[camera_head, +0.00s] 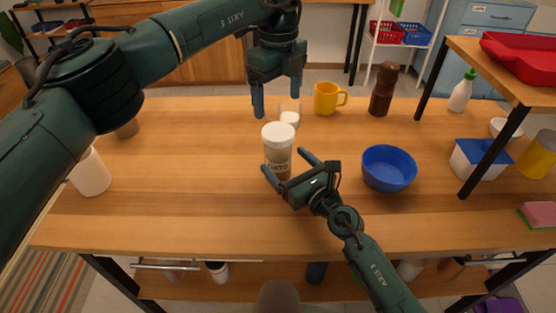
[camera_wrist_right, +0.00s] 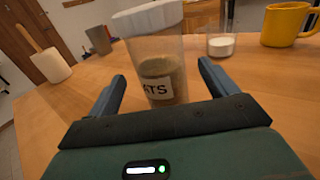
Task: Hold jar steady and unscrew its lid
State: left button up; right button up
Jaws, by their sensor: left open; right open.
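A clear jar (camera_head: 277,160) with a white lid (camera_head: 278,132) stands upright on the wooden table, partly filled with brownish contents and bearing a dark-lettered label. My right gripper (camera_head: 287,166) is open low at the jar's near side. In the right wrist view, the jar (camera_wrist_right: 160,75) stands ahead of and between the open fingers (camera_wrist_right: 164,85), and its white lid (camera_wrist_right: 148,15) reaches the top of the picture. I cannot tell whether the fingers touch it. My left gripper (camera_head: 278,98) is open and empty, pointing down above and behind the lid.
A small glass with white contents (camera_head: 290,114) stands just behind the jar. A yellow mug (camera_head: 327,98) and brown pepper mill (camera_head: 382,90) are farther back. A blue bowl (camera_head: 389,168) sits right of my right gripper. The table left of the jar is mostly clear.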

jog(key=shift+x, duration=3.05)
jog(key=shift+c, duration=0.4)
